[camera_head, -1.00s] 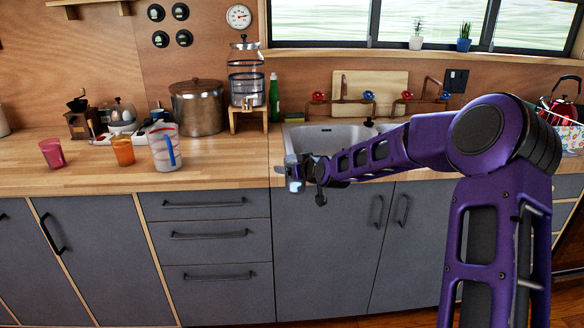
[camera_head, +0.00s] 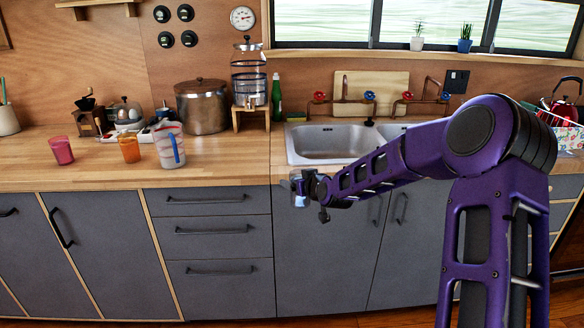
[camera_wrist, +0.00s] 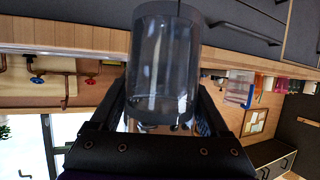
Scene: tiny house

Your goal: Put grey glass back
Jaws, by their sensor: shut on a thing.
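The grey glass (camera_wrist: 165,62) is a clear, grey-tinted cylinder and fills the upper middle of the wrist view. My gripper (camera_wrist: 165,90) is shut on it, with one dark finger on each side. In the head view, my gripper (camera_head: 308,187) is in front of the grey lower cabinets, just below the counter's front edge. The glass (camera_head: 299,200) shows there only as a small pale shape, partly hidden by the gripper. A pink cup (camera_head: 61,151) and an orange cup (camera_head: 129,149) stand on the counter at the left.
A clear jug with a blue handle (camera_head: 169,147) stands right of the orange cup. A large pot (camera_head: 201,108) and a water dispenser (camera_head: 249,75) stand behind. The sink (camera_head: 330,142) lies beyond my gripper. The wooden counter (camera_head: 225,165) is clear between jug and sink.

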